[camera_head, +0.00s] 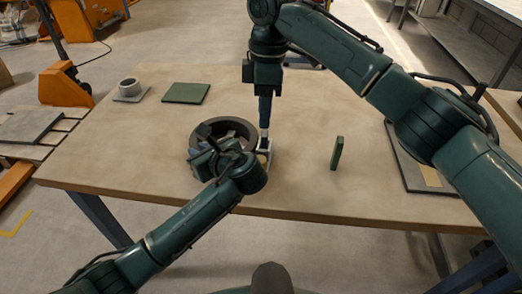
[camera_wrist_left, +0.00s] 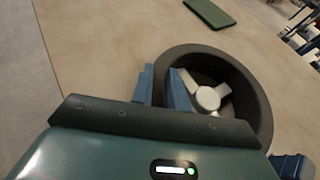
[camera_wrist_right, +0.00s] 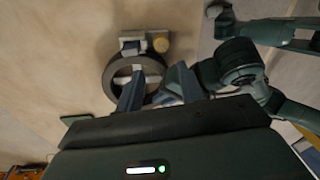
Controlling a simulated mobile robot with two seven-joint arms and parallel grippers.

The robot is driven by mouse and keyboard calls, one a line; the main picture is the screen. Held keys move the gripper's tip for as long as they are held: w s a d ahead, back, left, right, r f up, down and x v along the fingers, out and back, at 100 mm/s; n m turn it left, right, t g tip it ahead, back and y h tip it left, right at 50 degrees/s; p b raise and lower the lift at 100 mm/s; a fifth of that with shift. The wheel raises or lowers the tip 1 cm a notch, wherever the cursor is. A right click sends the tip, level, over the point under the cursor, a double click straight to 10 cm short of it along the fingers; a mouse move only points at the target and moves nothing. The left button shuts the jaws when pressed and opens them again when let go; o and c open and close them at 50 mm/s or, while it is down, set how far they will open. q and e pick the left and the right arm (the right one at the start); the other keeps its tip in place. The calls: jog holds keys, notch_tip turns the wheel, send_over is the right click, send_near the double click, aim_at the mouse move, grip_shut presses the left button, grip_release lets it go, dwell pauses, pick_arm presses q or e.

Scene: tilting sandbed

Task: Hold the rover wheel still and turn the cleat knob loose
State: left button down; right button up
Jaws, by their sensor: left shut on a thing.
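The rover wheel (camera_head: 231,120), a dark ring with pale spokes, lies flat near the table's front middle. My left gripper (camera_head: 204,146) is shut on its rim; in the left wrist view one finger is outside and one inside the rim (camera_wrist_left: 262,108). The cleat (camera_head: 266,152), a pale grey block, sits against the wheel's right side. Its round brass knob (camera_wrist_right: 161,44) shows in the right wrist view. My right gripper (camera_head: 264,140) points down over the cleat in the head view. Its fingers (camera_wrist_right: 158,88) are apart with nothing between them; the exact gap to the knob is unclear.
A green block (camera_head: 337,153) stands upright to the right. A flat green plate (camera_head: 187,93) and a grey block with a ring (camera_head: 130,91) lie at back left. A dark tray (camera_head: 401,158) is at the right edge. Table between wheel and green block is clear.

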aim_at(261, 158)
jog(key=f+m+g, duration=0.1)
jog(key=f+m, duration=0.3)
jog(key=m, duration=0.4)
jog(key=s+f+m+y, duration=0.1)
jog(key=f+m, duration=0.3)
jog(key=m, duration=0.5)
jog(key=f+m+g+y, duration=0.1)
jog(key=f+m, duration=0.2)
jog(key=m, duration=0.6)
jog(key=shift+s+a+f+g, duration=0.15)
jog(key=shift+a+f+g, duration=0.15)
jog(key=shift+f, duration=0.1)
jog(key=shift+c, duration=0.5)
jog(key=c, duration=0.6)
